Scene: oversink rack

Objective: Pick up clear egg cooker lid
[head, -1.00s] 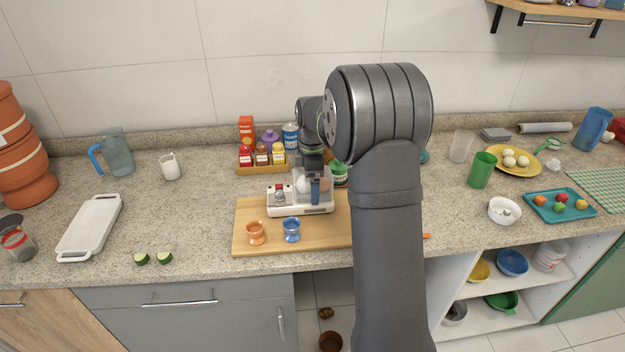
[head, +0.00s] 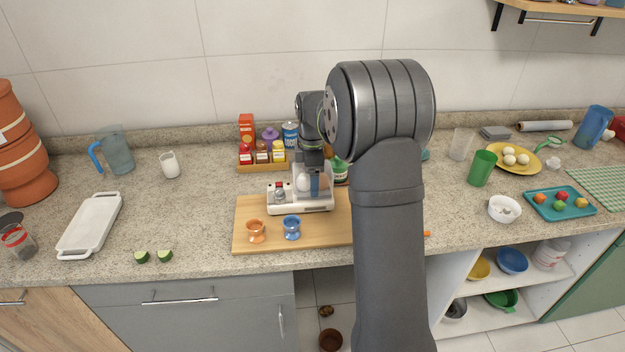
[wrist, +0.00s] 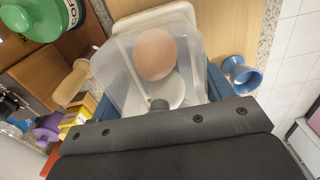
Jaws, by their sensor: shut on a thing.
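The clear egg cooker lid (wrist: 120,77) is a see-through box-shaped cover with a small knob, seen from above in the wrist view. My gripper (wrist: 160,100) is shut on it, with blue fingers at its two sides. In the head view my gripper (head: 315,187) points down over the white egg cooker (head: 300,204), and the lid (head: 326,180) shows faintly around its finger. A brown egg (wrist: 155,54) shows through the lid, and a white egg (head: 303,183) shows in the head view. I cannot tell how far the lid's lower rim is from the cooker.
The cooker stands on a wooden board (head: 255,212) with an orange egg cup (head: 255,232) and a blue egg cup (head: 291,229) in front. Free counter lies left of the board.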

